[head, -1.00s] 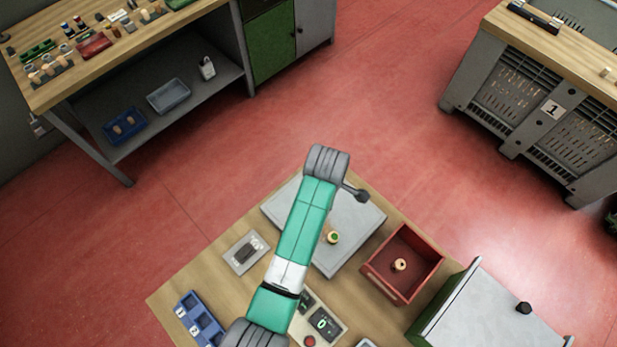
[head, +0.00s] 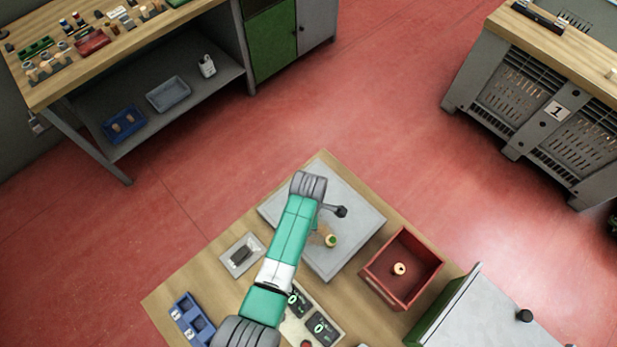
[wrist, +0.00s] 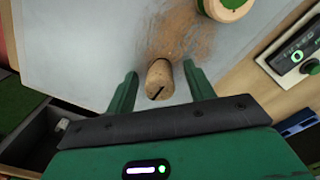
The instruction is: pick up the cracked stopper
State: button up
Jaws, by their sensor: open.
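The cracked stopper (wrist: 159,80) is a tan cork with a dark slit in its end, on the grey plate (wrist: 85,45) in the wrist view. My gripper (wrist: 160,84) is open, with one green finger on each side of the stopper and a small gap to each. A brown dusty smear lies on the plate beyond it. In the head view my arm covers that part of the grey plate (head: 352,205), and I cannot make out the cracked stopper or the fingers there.
A green-topped stopper (wrist: 226,6) stands close by on the plate, also in the head view (head: 331,241). A red box (head: 428,262) holds another stopper (head: 400,269). A small tray (head: 233,268), a blue compartment tray (head: 178,309) and a button panel (head: 323,328) lie nearer.

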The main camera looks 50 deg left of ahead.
jog(key=c, duration=1)
jog(key=shift+r, duration=0.5)
jog(key=r, duration=0.1)
jog(key=s+r, duration=0.1)
jog(key=shift+d+r, duration=0.25)
jog(key=shift+r, duration=0.1)
jog(key=s+d, duration=0.2)
jog(key=s, duration=0.2)
jog(key=s+d+r, duration=0.1)
jog(key=s, duration=0.4)
jog(key=s+d, duration=0.2)
jog(key=s, duration=0.2)
jog(key=shift+s+d+r+p, duration=0.15)
jog(key=shift+s+d+p, duration=0.15)
jog(key=shift+s+p, duration=0.1)
